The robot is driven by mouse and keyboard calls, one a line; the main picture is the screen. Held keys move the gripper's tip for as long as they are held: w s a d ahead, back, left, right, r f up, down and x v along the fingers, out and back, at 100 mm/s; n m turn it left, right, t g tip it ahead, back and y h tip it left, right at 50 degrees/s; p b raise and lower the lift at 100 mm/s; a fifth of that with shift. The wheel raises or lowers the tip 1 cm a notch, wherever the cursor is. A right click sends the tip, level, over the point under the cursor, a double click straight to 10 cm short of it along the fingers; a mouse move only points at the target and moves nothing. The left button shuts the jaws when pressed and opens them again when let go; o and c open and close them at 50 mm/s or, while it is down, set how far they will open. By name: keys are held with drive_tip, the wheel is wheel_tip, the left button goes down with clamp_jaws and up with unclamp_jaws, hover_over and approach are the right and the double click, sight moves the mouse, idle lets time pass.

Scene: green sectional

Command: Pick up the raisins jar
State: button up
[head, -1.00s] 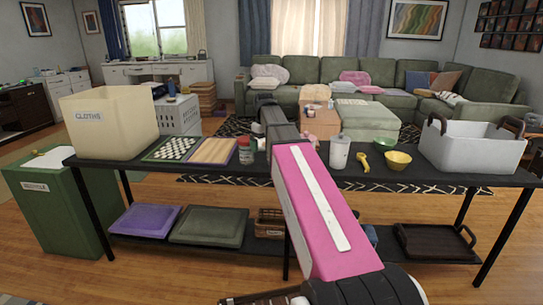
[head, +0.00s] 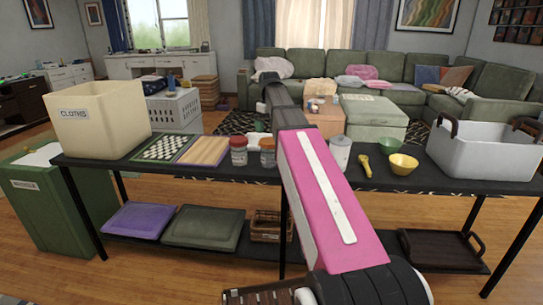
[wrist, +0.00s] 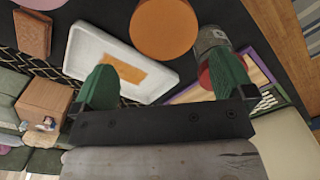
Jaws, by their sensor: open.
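A round orange top (wrist: 165,28) lies ahead of the gap between the fingers. A jar with a red lid (wrist: 206,75) is partly hidden behind the right finger. In the head view my arm hides the gripper.
A white tray (wrist: 85,45) shows beside the left finger.

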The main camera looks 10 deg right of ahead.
sight(269, 141)
drive_tip(key=f, duration=1)
drive_tip(key=shift+s+a+f, duration=0.1)
drive_tip(key=shift+s+a, duration=0.05)
drive_tip(key=shift+s, duration=0.1)
drive_tip(key=c, duration=0.8)
